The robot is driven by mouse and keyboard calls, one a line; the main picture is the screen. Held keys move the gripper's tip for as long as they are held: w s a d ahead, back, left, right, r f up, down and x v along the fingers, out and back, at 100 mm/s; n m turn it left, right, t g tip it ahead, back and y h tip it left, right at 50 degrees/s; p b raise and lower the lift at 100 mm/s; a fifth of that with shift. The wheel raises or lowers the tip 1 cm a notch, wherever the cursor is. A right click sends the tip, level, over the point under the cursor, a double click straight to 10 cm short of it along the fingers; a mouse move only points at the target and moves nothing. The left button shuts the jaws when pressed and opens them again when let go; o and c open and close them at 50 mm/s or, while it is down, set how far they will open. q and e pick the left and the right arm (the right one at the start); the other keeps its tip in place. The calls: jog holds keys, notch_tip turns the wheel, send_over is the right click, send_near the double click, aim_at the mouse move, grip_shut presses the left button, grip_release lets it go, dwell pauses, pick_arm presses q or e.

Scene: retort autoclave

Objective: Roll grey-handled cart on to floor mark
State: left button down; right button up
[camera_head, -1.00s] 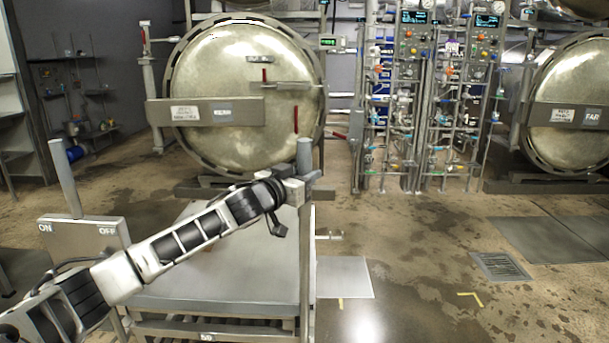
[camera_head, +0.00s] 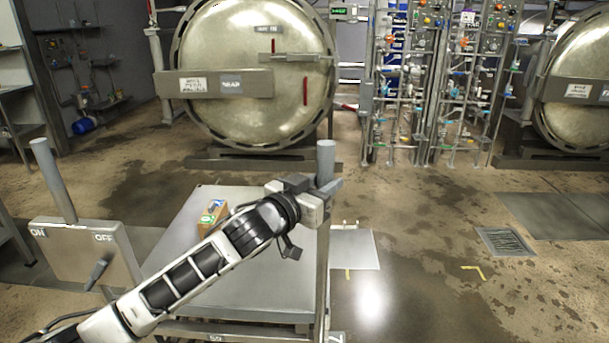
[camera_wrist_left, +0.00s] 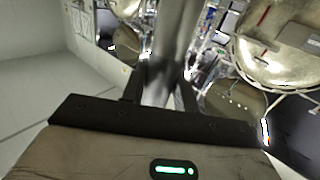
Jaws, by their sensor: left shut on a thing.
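The cart (camera_head: 262,285) has a flat grey metal top and stands low in the middle of the head view. A grey upright handle (camera_head: 326,152) rises at its right side. My left gripper (camera_head: 322,188) is shut on this handle, below its top. In the left wrist view the handle (camera_wrist_left: 175,55) stands between the two dark fingers. Yellow corner marks (camera_head: 472,268) lie on the floor to the right of the cart, with another yellow piece (camera_head: 348,275) nearer to it. My left arm hides part of the cart. My right gripper is out of view.
A small brown box (camera_head: 212,214) lies on the cart top. An ON/OFF switch box (camera_head: 80,252) stands at the left. A round autoclave door (camera_head: 255,70) is behind the cart, with pipe racks (camera_head: 430,90) to its right. Floor at right is open, with a drain grate (camera_head: 505,242).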

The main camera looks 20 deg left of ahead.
pick_arm(q)
jog(key=shift+w+a+r+y, duration=0.15)
jog(key=shift+w+a, duration=0.1)
jog(key=shift+a, duration=0.25)
jog(key=shift+w+a+r+y, duration=0.1)
jog(key=shift+w+a+y, duration=0.1)
jog(key=shift+a, duration=0.25)
jog(key=c, duration=1.1)
grip_release()
jog(key=shift+a+f, duration=0.1)
jog(key=shift+a, duration=0.1)
jog(key=shift+s+a, duration=0.1)
jog(key=shift+a, duration=0.1)
jog(key=b+v, duration=0.2)
jog(key=v, duration=1.4)
jog(key=shift+d, duration=0.25)
jog(key=shift+f, duration=0.1)
jog(key=s+d+f+g, duration=0.2)
jog(key=s+f, duration=0.3)
jog(key=f, duration=0.4)
jog(key=s+d+f+n+g+y, duration=0.1)
jog(key=s+d+f, duration=0.3)
jog(key=f, duration=0.5)
jog(key=s+d+f+g, duration=0.3)
jog(key=s+f, duration=0.3)
jog(key=f, duration=0.4)
jog(key=shift+d+g, duration=0.3)
jog(key=shift+d, duration=0.25)
